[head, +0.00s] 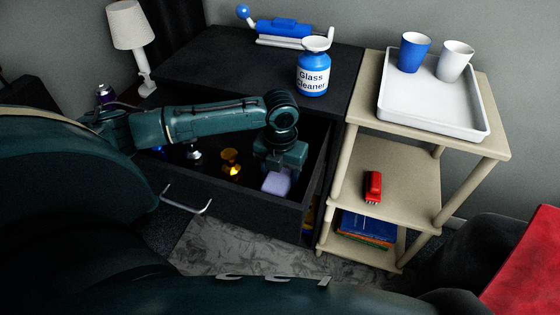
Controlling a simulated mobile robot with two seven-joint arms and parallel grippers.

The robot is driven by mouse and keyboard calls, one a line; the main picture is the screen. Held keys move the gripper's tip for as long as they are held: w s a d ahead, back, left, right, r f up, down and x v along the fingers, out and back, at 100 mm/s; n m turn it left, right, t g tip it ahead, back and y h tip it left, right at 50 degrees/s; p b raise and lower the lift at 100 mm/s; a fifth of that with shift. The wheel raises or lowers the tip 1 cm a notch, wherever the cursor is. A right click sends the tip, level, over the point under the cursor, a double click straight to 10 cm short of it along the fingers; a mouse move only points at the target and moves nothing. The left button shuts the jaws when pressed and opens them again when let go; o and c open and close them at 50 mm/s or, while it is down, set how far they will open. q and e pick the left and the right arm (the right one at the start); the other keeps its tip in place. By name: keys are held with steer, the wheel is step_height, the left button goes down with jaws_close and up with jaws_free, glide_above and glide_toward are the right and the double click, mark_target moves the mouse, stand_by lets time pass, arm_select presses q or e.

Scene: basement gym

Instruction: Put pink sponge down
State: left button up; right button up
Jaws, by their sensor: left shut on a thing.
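My left gripper (282,168) comes in from the left, pointing down over the right part of an open black drawer (248,204). It is shut on a small block, the pink sponge (275,184), which looks pale lavender in this light. The gripper hides the top of the sponge. The sponge is inside the drawer's outline, near its front right. I cannot tell whether it touches the drawer floor. My right gripper is not in view.
The drawer also holds an amber object (231,161) and a silvery one (193,153). A Glass Cleaner bottle (313,75) stands on the black cabinet (205,60) above. At right, a beige shelf (410,178) carries a white tray (432,108) with two cups and a red object (373,187).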

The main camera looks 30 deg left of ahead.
arm_select(q)
steer(key=shift+f, duration=1.1)
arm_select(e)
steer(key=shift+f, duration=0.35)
arm_select(q)
steer(key=shift+f, duration=0.1)
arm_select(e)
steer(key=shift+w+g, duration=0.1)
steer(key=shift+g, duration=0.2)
arm_select(q)
steer(key=o, duration=1.3)
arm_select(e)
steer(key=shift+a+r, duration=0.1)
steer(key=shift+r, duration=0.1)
